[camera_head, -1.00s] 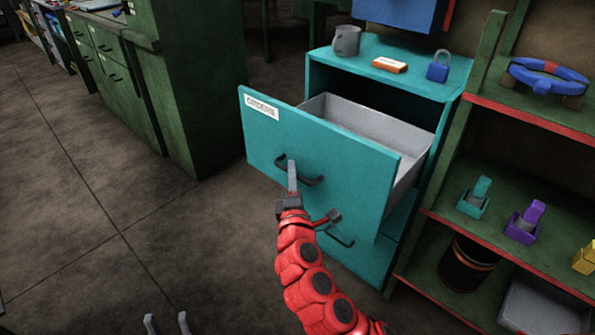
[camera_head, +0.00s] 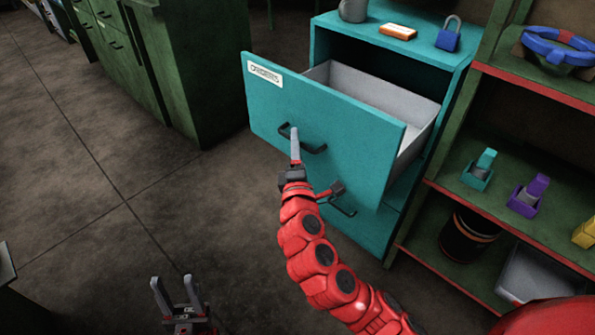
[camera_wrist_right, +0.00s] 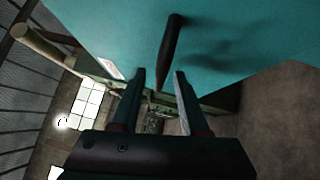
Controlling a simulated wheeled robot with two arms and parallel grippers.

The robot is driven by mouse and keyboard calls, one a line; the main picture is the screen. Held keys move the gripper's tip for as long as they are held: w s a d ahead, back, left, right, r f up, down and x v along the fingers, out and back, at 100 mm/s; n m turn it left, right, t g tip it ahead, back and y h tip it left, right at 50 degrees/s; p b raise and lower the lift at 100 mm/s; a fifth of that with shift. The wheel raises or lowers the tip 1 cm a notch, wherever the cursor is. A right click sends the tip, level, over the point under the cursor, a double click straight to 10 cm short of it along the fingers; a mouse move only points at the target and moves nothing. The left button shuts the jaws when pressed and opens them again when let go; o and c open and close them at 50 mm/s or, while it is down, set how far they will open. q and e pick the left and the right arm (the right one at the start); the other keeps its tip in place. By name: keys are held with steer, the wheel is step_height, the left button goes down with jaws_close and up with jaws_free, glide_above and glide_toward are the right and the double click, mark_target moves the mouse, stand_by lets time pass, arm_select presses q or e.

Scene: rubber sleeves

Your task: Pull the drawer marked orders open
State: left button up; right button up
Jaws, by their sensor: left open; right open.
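The teal drawer (camera_head: 345,140) with a white label (camera_head: 265,74) stands well out of its cabinet, its grey inside showing and looking empty. The label's lettering is too blurred to read surely. Its dark handle (camera_head: 314,149) also shows in the right wrist view (camera_wrist_right: 171,48). My right gripper (camera_head: 295,145) is at this handle; in the right wrist view its two fingers (camera_wrist_right: 161,98) are apart, with the handle's bar running between and beyond them. Whether they touch it I cannot tell. My left gripper (camera_head: 175,288) is open and empty, low over the floor at the left.
A mug (camera_head: 353,10), an orange-and-white box (camera_head: 397,31) and a blue padlock (camera_head: 449,36) stand on the cabinet top. A lower handle (camera_head: 340,208) is partly behind my right arm. A green shelf (camera_head: 510,210) is close on the right. The floor at left is clear.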

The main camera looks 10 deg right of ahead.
steer(key=s+a+f+p, duration=0.2)
steer(key=s+p, duration=0.3)
steer(key=s, duration=1.1)
steer(key=shift+f, duration=0.15)
